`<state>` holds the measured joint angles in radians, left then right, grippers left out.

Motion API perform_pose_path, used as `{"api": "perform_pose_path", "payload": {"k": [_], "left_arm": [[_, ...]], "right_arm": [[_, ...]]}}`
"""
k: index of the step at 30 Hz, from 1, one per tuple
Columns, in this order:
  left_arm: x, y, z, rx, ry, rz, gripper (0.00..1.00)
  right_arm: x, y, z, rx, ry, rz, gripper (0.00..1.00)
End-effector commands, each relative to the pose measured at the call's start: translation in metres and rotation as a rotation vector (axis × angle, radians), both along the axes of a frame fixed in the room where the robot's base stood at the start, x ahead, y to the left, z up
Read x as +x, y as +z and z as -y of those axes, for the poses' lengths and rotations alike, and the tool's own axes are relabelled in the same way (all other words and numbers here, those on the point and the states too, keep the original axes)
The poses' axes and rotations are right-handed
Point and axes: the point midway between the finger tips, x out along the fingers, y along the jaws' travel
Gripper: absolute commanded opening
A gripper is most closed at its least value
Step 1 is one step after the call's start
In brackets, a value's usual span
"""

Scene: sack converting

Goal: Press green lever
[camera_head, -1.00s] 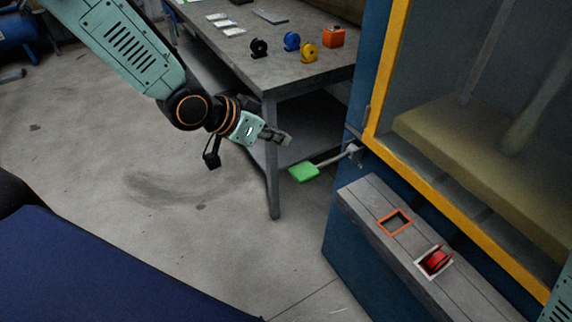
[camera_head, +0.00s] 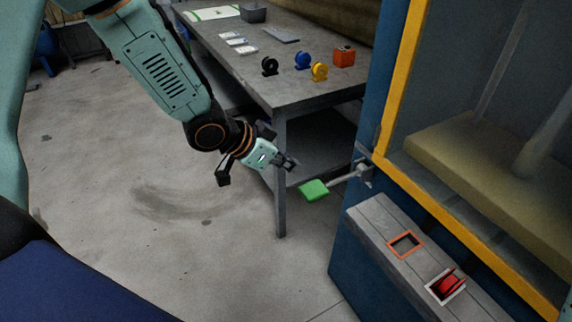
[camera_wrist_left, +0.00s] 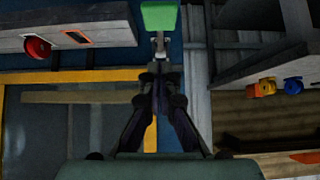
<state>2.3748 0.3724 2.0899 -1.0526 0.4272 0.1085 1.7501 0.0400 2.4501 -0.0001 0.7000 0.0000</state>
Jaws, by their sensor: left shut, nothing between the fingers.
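The green lever (camera_head: 314,190) is a flat green paddle on a grey rod that sticks out to the left from the blue machine side. It also shows at the top of the left wrist view (camera_wrist_left: 158,16), beyond the fingertips. My left gripper (camera_head: 290,164) is shut and empty, up and to the left of the paddle in the head view. A small gap shows between them there. In the left wrist view its fingers (camera_wrist_left: 160,75) are together and point toward the lever. Only a sliver of my right arm might show; the right gripper is out of view.
A grey workbench (camera_head: 290,97) stands behind the gripper, its leg close by. The yellow-framed machine (camera_head: 395,70) is right, with a ledge holding a red part (camera_head: 449,284).

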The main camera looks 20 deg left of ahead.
Motion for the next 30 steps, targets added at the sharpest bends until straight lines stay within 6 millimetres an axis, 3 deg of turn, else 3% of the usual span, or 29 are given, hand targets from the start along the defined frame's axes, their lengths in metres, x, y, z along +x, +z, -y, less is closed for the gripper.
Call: {"api": "perform_pose_path", "payload": {"k": [11,18,30], "left_arm": [[0.037,-0.051,0.03,0.002,-0.003,-0.001,0.0],[0.038,-0.082,0.03,-0.003,0.001,-0.001,0.0],[0.038,-0.089,0.03,-0.001,0.001,0.001,0.0]], "right_arm": [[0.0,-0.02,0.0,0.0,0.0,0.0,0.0],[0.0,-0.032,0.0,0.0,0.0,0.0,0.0],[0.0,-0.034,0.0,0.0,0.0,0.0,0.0]]}}
